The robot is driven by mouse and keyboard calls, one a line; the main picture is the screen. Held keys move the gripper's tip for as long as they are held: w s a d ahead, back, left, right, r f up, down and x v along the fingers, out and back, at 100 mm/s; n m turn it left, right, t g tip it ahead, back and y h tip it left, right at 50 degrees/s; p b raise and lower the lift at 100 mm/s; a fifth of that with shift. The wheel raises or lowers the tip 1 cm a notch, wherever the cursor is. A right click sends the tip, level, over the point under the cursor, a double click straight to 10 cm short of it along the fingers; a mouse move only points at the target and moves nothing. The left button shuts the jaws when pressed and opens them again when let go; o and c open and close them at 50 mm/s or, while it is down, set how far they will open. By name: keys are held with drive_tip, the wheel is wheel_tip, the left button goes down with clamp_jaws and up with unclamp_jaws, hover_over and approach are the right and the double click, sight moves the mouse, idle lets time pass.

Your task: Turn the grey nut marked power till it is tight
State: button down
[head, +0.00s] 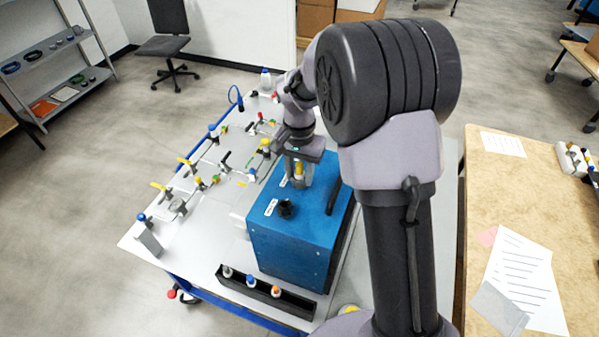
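The blue analyser box (300,245) stands on the light table, with a dark round fitting (286,209) on its top beside a small white label (271,207). My gripper (299,180) points down over the far part of the box top. Its fingers are on either side of a connector with a yellow part (299,168) and a greyish lower part. Another small white label (284,182) is just left of it. The label text is too small to read, so I cannot tell which reads power. Whether the fingers touch the connector is not clear.
A black rack (245,295) with several capped fittings stands in front of the box. A black handle (334,195) rises at the box top's right. Several small valves and fittings (180,205) are spread over the table's left. My arm covers the right side.

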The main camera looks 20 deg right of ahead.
drive_tip(key=m+b, duration=0.2)
drive_tip(key=shift+w+f+m, duration=0.1)
drive_tip(key=shift+f+m, duration=0.15)
drive_tip(key=shift+m, duration=0.15)
drive_tip(key=m+b, duration=0.3)
drive_tip(key=m, duration=0.3)
drive_tip(key=shift+m, duration=0.3)
drive_tip(key=c, duration=1.2)
unclamp_jaws()
drive_tip(key=shift+r+m, duration=0.2)
drive_tip(key=shift+m, duration=0.2)
drive_tip(key=shift+c, duration=0.2)
drive_tip(key=shift+o, duration=0.6)
drive_tip(key=shift+r, duration=0.1)
wheel_tip(320, 180, up, 10)
drive_tip(key=p, duration=0.8)
drive_tip(key=shift+r, duration=0.1)
drive_tip(key=shift+f, duration=0.2)
